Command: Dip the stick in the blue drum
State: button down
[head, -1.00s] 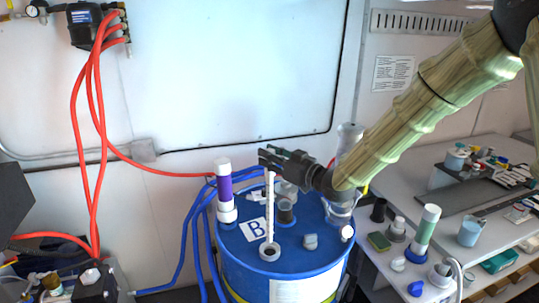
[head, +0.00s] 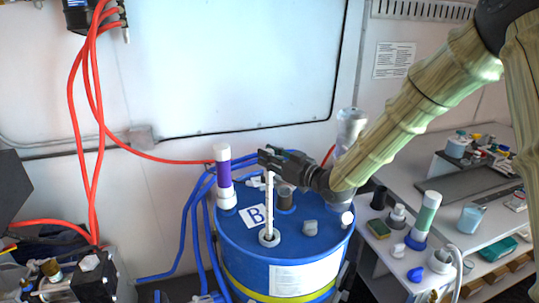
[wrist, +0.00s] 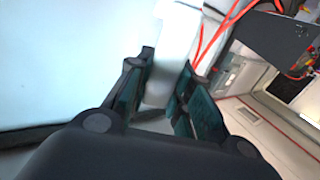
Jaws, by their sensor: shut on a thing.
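The blue drum (head: 235,240) stands in the middle of the head view, with a "B" label on its lid. My gripper (head: 268,158) is above the lid and shut on the upper end of the thin white stick (head: 268,195). In the wrist view, a pale shaft, the stick (wrist: 160,88), shows between the fingers.
A purple-and-white tube (head: 223,175) stands on the lid at left, with several fittings at right. Blue hoses (head: 184,235) run left of the drum. A bench with bottles and a green-and-white tube (head: 425,218) is at right.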

jog(key=b, duration=0.2)
send_over(271, 209)
jog(key=shift+w+a+f, duration=0.15)
jog(key=shift+f, duration=1.25)
jog(key=shift+w+a+f, duration=0.1)
jog(key=shift+f, duration=1.25)
jog(key=shift+f+b, duration=4.9)
jog(key=shift+f, duration=2.05)
